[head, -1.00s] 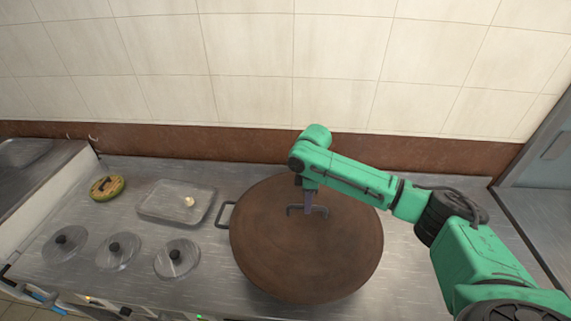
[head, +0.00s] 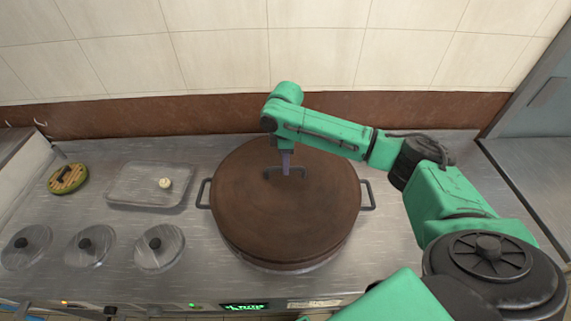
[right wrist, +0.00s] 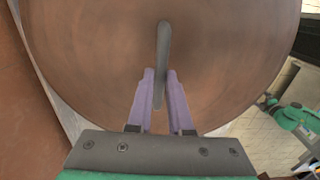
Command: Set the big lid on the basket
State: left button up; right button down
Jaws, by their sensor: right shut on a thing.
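The big lid (head: 255,215) is a wide, round brown disc with a dark bar handle (head: 271,171) on top. It lies over a round vessel, the basket (head: 290,266), whose side shows below the lid's front edge. A dark side handle sticks out at the left and another at the right. The lid looks close to level; whether it touches the rim all round I cannot tell. My right gripper (head: 286,172) points down and is shut on the lid's handle. The right wrist view shows its purple fingers (right wrist: 161,88) around the handle. My left gripper is not in view.
A shallow clear tray (head: 130,200) holding a small pale item (head: 165,184) is left of the basket. Several small clear lids (head: 160,256) line the counter's front left. A round yellow-green board-like thing (head: 68,178) lies farther left. A tiled wall (head: 300,45) rises behind.

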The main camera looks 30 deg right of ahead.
jog(key=shift+f+b, duration=0.35)
jog(key=shift+f, duration=0.25)
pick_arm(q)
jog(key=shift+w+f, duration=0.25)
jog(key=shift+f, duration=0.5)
pick_arm(e)
jog(key=shift+r, duration=0.1)
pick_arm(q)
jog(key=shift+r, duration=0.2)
pick_arm(e)
jog(key=shift+r, duration=0.1)
jog(key=shift+p, duration=0.35)
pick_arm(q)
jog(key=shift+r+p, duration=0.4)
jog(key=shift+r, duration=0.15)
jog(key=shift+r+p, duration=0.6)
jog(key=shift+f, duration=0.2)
pick_arm(e)
jog(key=shift+f, duration=0.6)
